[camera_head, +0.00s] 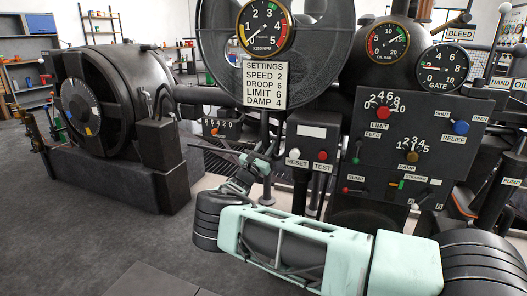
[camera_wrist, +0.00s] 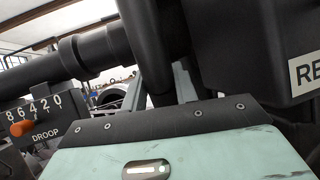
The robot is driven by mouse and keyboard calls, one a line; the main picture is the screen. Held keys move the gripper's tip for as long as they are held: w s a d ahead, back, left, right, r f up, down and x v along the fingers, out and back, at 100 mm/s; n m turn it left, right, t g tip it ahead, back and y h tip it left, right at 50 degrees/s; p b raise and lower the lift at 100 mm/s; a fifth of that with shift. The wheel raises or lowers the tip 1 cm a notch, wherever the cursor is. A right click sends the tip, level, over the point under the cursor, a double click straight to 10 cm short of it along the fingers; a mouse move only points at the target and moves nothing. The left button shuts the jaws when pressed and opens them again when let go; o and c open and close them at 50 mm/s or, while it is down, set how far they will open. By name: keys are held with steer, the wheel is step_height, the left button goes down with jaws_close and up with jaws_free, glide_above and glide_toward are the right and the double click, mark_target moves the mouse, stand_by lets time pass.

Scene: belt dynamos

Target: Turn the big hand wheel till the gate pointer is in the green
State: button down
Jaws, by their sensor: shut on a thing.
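The gate dial (camera_head: 445,66) is at the upper right in the head view. Its red pointer points left, near the low numbers; the picture is too small to place it against the green band. Thin dark crossing bars (camera_head: 222,153), seemingly the spokes and rim of the big hand wheel seen at a slant, stand left of the RESET box. My gripper (camera_head: 246,164) is at their right side, shut on what looks like the wheel; my wrist partly hides the grip. The wrist view shows my gripper's pale green body, not its fingertips.
The RESET and TEST box (camera_head: 311,146) stands close right of my gripper. The LIMIT and DAMP panel (camera_head: 415,140) is farther right. The DROOP box (camera_wrist: 38,127) is at the left in the wrist view. A large dark machine (camera_head: 110,120) stands left, with open floor (camera_head: 130,240) before it.

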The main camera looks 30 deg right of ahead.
steer(key=shift+w+d+f+h+b, duration=0.25)
steer(key=shift+d+f+h+b, duration=0.1)
steer(key=shift+f+b, duration=0.35)
steer(key=shift+r, duration=0.1)
steer(key=c, duration=1.1)
jaws_free()
steer(key=shift+a, duration=0.1)
steer(key=shift+s+a+f, duration=0.1)
steer(key=shift+a+f, duration=0.1)
steer(key=shift+a, duration=0.1)
steer(key=p+v, duration=0.1)
steer(key=v, duration=1.5)
steer(key=shift+s+a+f+p, duration=0.15)
steer(key=shift+s+p, duration=0.05)
steer(key=shift+p, duration=0.1)
